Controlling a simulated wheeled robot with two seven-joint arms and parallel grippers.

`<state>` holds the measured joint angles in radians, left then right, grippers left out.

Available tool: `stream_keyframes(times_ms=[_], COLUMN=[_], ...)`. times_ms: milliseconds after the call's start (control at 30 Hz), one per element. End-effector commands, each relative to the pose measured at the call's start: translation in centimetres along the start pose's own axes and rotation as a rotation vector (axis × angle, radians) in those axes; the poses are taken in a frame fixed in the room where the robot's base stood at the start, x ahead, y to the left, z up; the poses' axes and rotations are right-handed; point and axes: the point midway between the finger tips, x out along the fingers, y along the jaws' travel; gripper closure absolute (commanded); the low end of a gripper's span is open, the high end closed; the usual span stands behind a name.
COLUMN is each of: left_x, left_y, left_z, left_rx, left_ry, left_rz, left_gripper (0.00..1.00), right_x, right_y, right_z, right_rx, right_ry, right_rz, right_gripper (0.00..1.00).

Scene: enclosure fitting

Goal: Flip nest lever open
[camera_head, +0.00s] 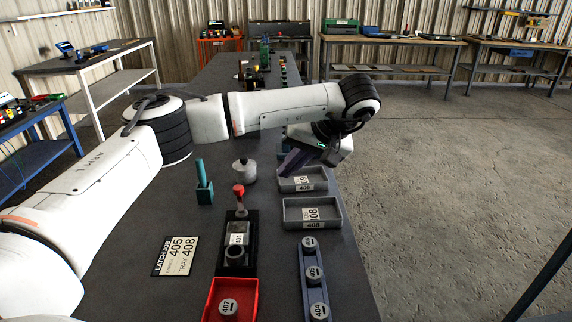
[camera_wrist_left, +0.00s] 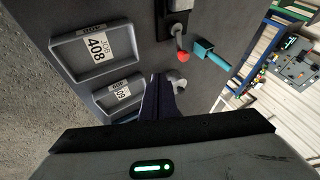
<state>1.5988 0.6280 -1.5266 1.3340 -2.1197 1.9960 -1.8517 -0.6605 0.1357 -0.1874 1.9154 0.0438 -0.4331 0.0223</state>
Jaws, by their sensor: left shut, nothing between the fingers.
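The nest (camera_head: 237,255) is a black fixture on the bench, with a pale label and a dark round part in it. Its lever ends in a red knob (camera_head: 239,190) and stands roughly upright at the nest's far end. The red knob also shows in the left wrist view (camera_wrist_left: 183,57), beyond my fingertips. My left gripper (camera_head: 291,164) is shut and empty, above the bench, to the right of the lever and farther back, apart from it. Its dark fingers show in the left wrist view (camera_wrist_left: 160,92). My right gripper is not in view.
A teal holder (camera_head: 204,191) and a grey knobbed cylinder (camera_head: 244,172) stand near the lever. Grey trays 408 (camera_head: 288,220) and 409 (camera_head: 285,187) lie to the right. In front are a red bin (camera_head: 213,300), a rail (camera_head: 305,285) with several round pieces, and a label card (camera_head: 175,256).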

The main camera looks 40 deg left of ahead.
Motion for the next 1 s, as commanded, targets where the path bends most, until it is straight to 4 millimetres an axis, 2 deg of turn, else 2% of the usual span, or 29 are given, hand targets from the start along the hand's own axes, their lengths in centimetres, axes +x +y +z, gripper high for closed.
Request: stream_keyframes(times_ms=[100, 200, 467, 667, 1000], left_x=[0.0, 0.0, 0.5, 3.5, 10.5], left_y=[0.0, 0.0, 0.0, -0.1, -0.3], left_z=[0.0, 0.0, 0.0, 0.1, 0.0], left_rx=[0.0, 0.0, 0.0, 0.0, -0.001], left_ry=[0.0, 0.0, -0.001, -0.004, -0.002], left_rz=[0.0, 0.0, -0.001, -0.002, -0.002], left_gripper=[1.0, 1.0, 1.0, 1.0, 1.0], right_x=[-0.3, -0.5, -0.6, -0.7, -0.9], right_y=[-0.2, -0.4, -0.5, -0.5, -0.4], right_z=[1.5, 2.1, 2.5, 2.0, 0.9], right_rx=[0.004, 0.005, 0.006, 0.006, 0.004], right_ry=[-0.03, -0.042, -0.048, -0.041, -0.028], right_rz=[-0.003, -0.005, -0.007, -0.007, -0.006], right_gripper=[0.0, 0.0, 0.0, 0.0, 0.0])
